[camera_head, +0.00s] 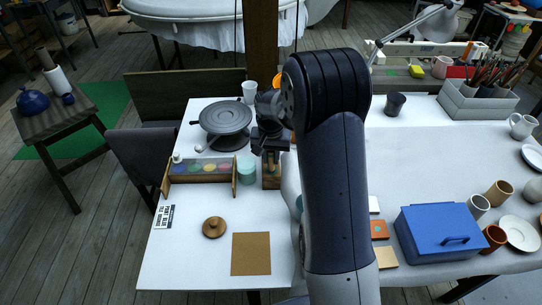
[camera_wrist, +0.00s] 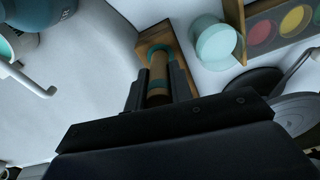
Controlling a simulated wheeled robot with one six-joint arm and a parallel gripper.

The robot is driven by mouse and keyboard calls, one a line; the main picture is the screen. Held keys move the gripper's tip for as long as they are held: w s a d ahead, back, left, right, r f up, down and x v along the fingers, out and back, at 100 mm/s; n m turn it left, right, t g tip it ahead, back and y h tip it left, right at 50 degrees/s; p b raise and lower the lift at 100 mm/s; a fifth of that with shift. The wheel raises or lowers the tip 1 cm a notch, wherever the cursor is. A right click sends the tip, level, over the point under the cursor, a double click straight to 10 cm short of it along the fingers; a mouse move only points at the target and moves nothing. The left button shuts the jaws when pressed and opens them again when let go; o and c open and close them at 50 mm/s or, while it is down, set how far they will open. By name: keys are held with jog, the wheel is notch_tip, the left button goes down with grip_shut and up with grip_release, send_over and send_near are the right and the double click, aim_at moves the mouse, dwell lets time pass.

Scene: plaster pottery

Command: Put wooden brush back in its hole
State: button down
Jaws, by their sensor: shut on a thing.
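The wooden brush (camera_wrist: 158,72) shows in the wrist view as a tan cylinder with teal bands. My gripper (camera_wrist: 160,78) is shut on it, one finger on each side. Beyond it is the wooden holder (camera_wrist: 146,39), and the brush's far end overlaps the holder in this view. In the head view the holder (camera_head: 271,182) stands on the white table, directly below my gripper (camera_head: 271,150). The hole is hidden, and I cannot tell whether the brush end is inside it or above it.
A teal cup (camera_head: 247,171) and a paint palette rack (camera_head: 200,172) stand close to the holder's left. A dark turntable (camera_head: 225,118) is behind. A round wooden lid (camera_head: 214,227) and a brown square board (camera_head: 251,254) lie in front. A blue box (camera_head: 437,232) sits at right.

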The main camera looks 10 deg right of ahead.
jog(key=shift+f, duration=0.25)
dwell(0.3)
jog(key=c, duration=1.2)
grip_release()
jog(key=shift+o, duration=0.2)
jog(key=r, duration=0.7)
jog(key=s+r+b, duration=0.1)
jog(key=r, duration=0.2)
jog(key=shift+a+r, duration=0.15)
jog(key=shift+r, duration=0.25)
jog(key=shift+w, duration=0.1)
jog(key=shift+f, duration=0.1)
jog(key=f, duration=1)
jog(key=shift+w+f+p, duration=0.35)
jog(key=shift+w, duration=0.05)
jog(key=shift+r, duration=0.3)
